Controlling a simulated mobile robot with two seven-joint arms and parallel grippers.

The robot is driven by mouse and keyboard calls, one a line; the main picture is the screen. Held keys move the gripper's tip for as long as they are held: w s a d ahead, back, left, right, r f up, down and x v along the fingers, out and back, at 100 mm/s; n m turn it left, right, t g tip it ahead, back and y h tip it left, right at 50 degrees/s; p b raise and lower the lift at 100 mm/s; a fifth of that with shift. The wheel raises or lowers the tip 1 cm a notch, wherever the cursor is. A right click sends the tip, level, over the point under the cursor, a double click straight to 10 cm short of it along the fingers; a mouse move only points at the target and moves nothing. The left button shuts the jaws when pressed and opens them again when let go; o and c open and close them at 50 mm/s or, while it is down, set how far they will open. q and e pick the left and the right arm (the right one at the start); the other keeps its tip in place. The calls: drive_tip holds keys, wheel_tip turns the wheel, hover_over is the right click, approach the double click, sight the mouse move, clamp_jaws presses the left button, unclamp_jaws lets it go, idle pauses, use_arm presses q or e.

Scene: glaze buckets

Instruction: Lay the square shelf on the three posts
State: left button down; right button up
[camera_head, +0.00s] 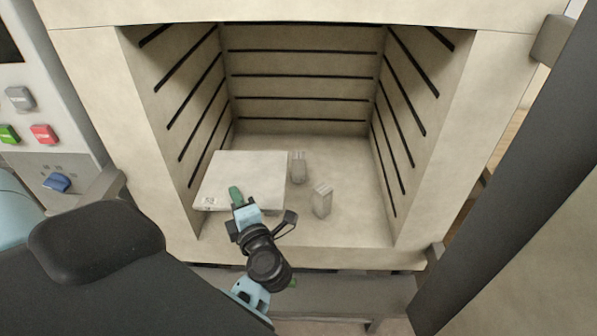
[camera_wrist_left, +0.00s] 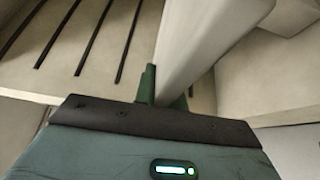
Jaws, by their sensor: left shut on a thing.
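The square shelf (camera_head: 250,172) is a pale, flat slab in the left part of the kiln chamber. My left gripper (camera_head: 238,200) is shut on its front edge, with the green fingers on either side of the slab. In the left wrist view, the shelf (camera_wrist_left: 205,45) shows nearly edge-on between the fingers (camera_wrist_left: 165,98). Two grey posts stand on the kiln floor just right of the shelf: one farther back (camera_head: 298,167) and one nearer (camera_head: 321,200). I see no third post; the shelf hides the floor behind it. The shelf's height above the floor is unclear. My right gripper is out of view.
The kiln's side walls and back wall (camera_head: 300,85) carry black horizontal grooves. The left wall is close to the shelf. The kiln floor (camera_head: 358,215) is clear to the right of the posts. A control panel (camera_head: 50,165) with coloured buttons stands outside at the left.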

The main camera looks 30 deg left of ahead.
use_arm(q)
drive_tip(key=w+d, duration=0.2)
drive_tip(key=w, duration=0.5)
drive_tip(key=w+d+f, duration=0.1)
drive_tip(key=w+d, duration=0.1)
drive_tip(key=w, duration=0.6)
drive_tip(key=shift+w+d+b, duration=0.2)
drive_tip(key=shift+d+b, duration=0.2)
drive_tip(key=shift+b, duration=0.05)
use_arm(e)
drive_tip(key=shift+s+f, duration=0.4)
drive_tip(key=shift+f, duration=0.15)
use_arm(q)
wheel_tip(320, 180, down, 3)
drive_tip(key=shift+f, duration=0.2)
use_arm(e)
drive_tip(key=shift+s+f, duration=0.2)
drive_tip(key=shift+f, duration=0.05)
use_arm(q)
drive_tip(key=shift+f, duration=0.1)
drive_tip(key=shift+f+b, duration=0.3)
drive_tip(key=shift+b, duration=0.05)
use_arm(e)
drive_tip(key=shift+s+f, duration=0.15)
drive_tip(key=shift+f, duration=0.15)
use_arm(q)
drive_tip(key=shift+f, duration=0.1)
